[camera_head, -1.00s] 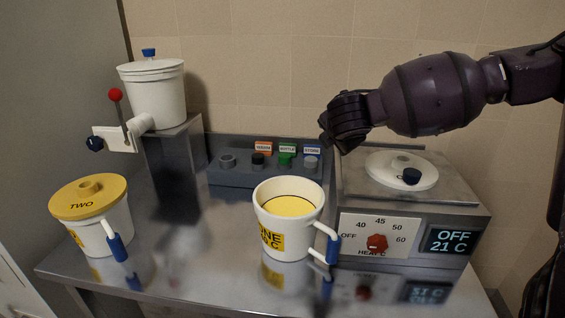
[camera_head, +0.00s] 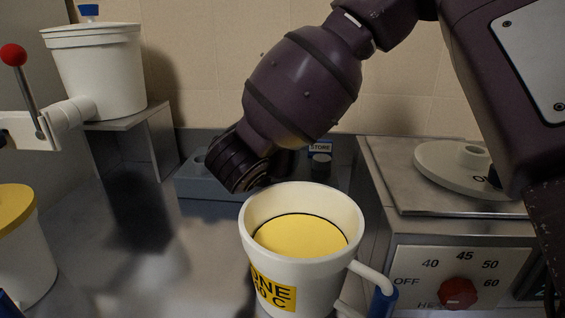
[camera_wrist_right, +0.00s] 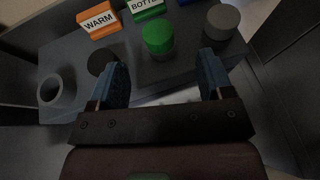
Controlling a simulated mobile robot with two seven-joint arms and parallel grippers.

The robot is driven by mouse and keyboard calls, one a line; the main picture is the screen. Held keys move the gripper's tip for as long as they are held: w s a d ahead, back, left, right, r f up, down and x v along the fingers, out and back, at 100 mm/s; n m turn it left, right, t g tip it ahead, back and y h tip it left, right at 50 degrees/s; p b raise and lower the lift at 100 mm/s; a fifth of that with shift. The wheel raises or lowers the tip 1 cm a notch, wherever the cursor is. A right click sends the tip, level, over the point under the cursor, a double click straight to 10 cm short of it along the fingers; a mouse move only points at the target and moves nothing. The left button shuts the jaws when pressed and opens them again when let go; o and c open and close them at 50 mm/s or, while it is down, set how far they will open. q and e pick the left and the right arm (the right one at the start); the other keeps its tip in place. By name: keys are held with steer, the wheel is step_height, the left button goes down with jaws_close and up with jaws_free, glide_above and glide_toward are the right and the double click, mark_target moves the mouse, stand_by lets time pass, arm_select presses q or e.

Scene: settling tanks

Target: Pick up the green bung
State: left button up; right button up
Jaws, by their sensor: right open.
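The green bung (camera_wrist_right: 158,38) stands upright in the grey rack, in front of the white "BOTTLE" label, in the right wrist view. My right gripper (camera_wrist_right: 165,82) is open, its two blue fingers apart. The bung shows between and beyond the fingertips, and nothing is held. My left gripper is not in view.
The white pot ONE (camera_head: 262,225) stands close in front. A heater box (camera_head: 450,235) is right, a white tank (camera_head: 100,70) left.

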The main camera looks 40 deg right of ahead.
steer(key=x, duration=0.7)
steer(key=shift+w, duration=0.15)
steer(key=shift+r, duration=0.1)
steer(key=c, duration=1)
